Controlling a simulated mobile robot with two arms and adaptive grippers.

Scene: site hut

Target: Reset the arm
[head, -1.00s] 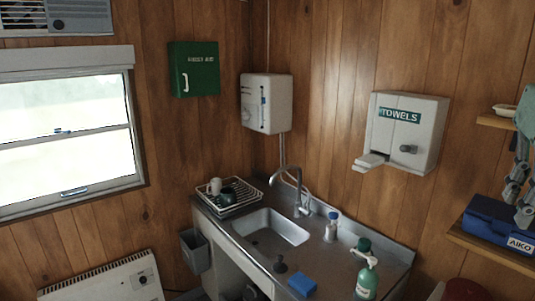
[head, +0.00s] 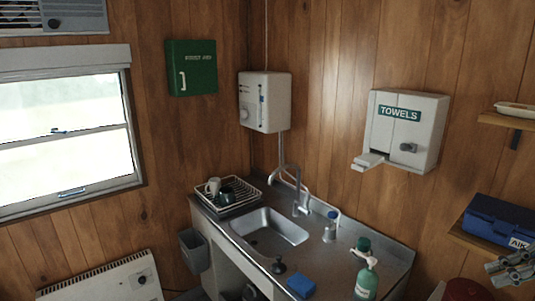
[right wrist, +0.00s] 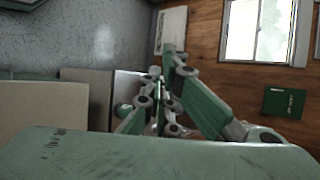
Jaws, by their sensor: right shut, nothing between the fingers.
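My right gripper (head: 500,273) is at the lower right edge of the head view, just below the shelf with the blue box. It points left and only its grey finger links show there. In the right wrist view its green and grey fingers (right wrist: 166,95) are closed together with nothing between them. The rest of the right arm is outside the head view. My left gripper is in neither view.
A blue box (head: 490,217) stands on the lower wall shelf (head: 484,247). A towel dispenser (head: 402,130) hangs left of it. The wall between dispenser and sink is clear.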

